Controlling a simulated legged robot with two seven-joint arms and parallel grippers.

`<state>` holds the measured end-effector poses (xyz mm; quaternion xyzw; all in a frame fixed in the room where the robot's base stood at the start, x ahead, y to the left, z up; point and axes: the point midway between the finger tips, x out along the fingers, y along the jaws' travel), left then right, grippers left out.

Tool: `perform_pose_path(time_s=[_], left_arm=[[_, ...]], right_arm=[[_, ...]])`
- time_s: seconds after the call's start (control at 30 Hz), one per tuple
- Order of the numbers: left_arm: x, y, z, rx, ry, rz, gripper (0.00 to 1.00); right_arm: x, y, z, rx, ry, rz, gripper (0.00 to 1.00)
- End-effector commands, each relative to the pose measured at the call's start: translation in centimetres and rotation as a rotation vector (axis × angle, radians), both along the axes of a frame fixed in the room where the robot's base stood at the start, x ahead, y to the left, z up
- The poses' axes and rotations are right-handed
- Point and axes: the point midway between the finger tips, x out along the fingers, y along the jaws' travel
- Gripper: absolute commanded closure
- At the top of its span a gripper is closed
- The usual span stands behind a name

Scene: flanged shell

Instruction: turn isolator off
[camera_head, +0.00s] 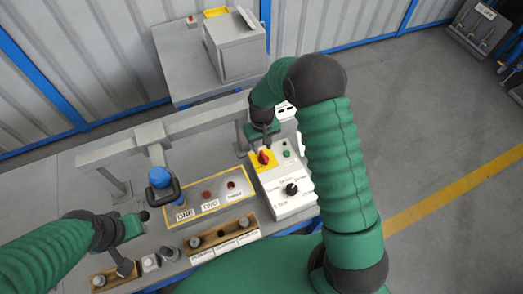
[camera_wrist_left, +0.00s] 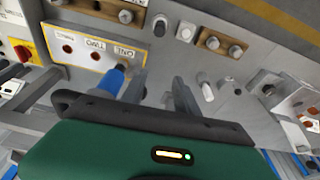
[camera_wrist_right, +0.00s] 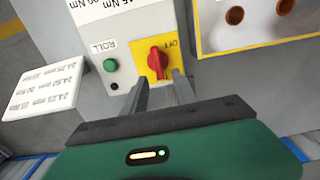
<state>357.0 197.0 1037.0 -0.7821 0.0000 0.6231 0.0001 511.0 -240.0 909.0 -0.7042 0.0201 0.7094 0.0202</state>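The isolator is a red rotary knob (camera_head: 264,157) on a yellow plate, set in a light grey control box (camera_head: 284,190). In the right wrist view the red knob (camera_wrist_right: 158,62) stands about upright in the picture, with OFF lettering beside it on the plate. My right gripper (camera_head: 264,143) is right at the knob. In the right wrist view its fingers (camera_wrist_right: 156,86) are apart, with the knob just beyond and between the tips; I cannot tell if they touch it. My left gripper (camera_wrist_left: 160,85) is open and empty above the left part of the bench.
A grey rail (camera_head: 115,145) runs behind. Open floor lies right.

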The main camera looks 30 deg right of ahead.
Motion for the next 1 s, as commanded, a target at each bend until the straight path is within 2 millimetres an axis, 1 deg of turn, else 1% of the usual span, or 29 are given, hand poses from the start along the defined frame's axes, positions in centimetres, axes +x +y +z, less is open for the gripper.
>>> perform_pose_path(time_s=[0.03, 0.1, 0.2, 0.33, 0.53, 0.57, 0.8, 1.0], left_arm=[[0.0, 0.0, 0.2, 0.000, 0.000, 0.000, 0.64], [0.0, 0.0, 0.4, 0.000, 0.000, 0.000, 0.64], [0.0, 0.0, 0.5, 0.000, 0.000, 0.000, 0.64], [0.0, 0.0, 0.5, 0.000, 0.000, 0.000, 0.64], [0.0, 0.0, 0.5, 0.000, 0.000, 0.000, 0.64], [0.0, 0.0, 0.5, 0.000, 0.000, 0.000, 0.64], [0.0, 0.0, 0.5, 0.000, 0.000, 0.000, 0.64], [0.0, 0.0, 0.5, 0.000, 0.000, 0.000, 0.64]], right_arm=[[-0.2, 0.0, -1.1, 0.000, 0.004, 0.000, 0.66], [-0.2, 0.0, -2.4, 0.000, 0.001, 0.000, 0.66], [-0.2, 0.0, -3.7, 0.000, -0.001, -0.001, 0.66], [-0.1, 0.0, -4.5, 0.000, -0.003, 0.000, 0.66], [-0.1, 0.0, -4.6, 0.000, -0.002, 0.000, 0.66], [-0.1, 0.0, -4.6, 0.000, -0.002, 0.000, 0.68], [-0.1, 0.0, -4.6, 0.000, -0.003, 0.000, 0.99], [-0.1, 0.0, -4.5, 0.000, -0.002, 0.000, 1.00]])
